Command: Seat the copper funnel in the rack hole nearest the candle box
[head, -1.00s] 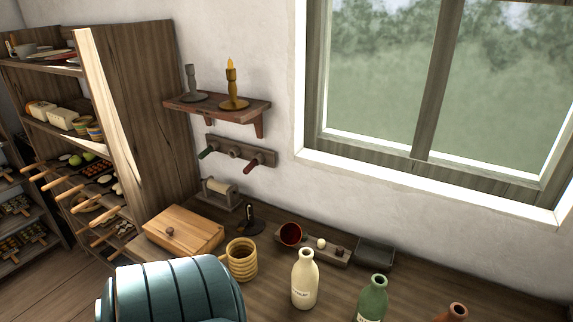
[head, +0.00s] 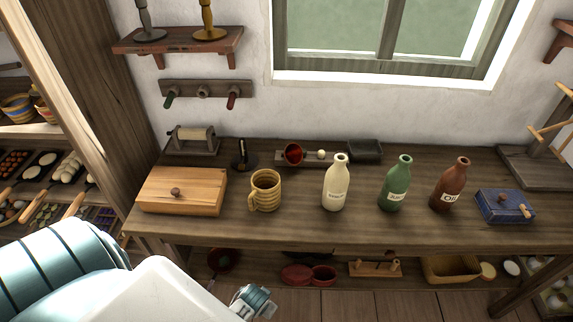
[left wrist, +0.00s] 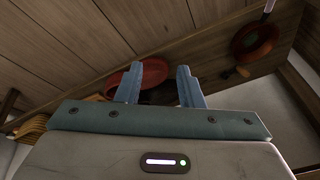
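No copper funnel can be picked out for certain. A cup-like piece with a dark red inside (head: 293,154) sits at the left end of a low wooden strip (head: 312,162) at the back of the bench; a small pale knob is beside it. A wooden box with a knobbed lid (head: 183,190) stands at the bench's left; I cannot tell if it is the candle box. My left gripper (left wrist: 158,86) is open, its blue fingers apart with nothing seen between them. A red dish (left wrist: 153,72) shows beyond them. My right gripper is not in view.
On the bench (head: 300,228) stand a ribbed mug (head: 265,190), cream (head: 335,187), green (head: 396,187) and brown (head: 449,188) bottles, and a blue box (head: 505,206). A wall rack (head: 205,89) holds pegs. Red pots (head: 297,275) and a pegged wooden block (head: 374,268) lie below.

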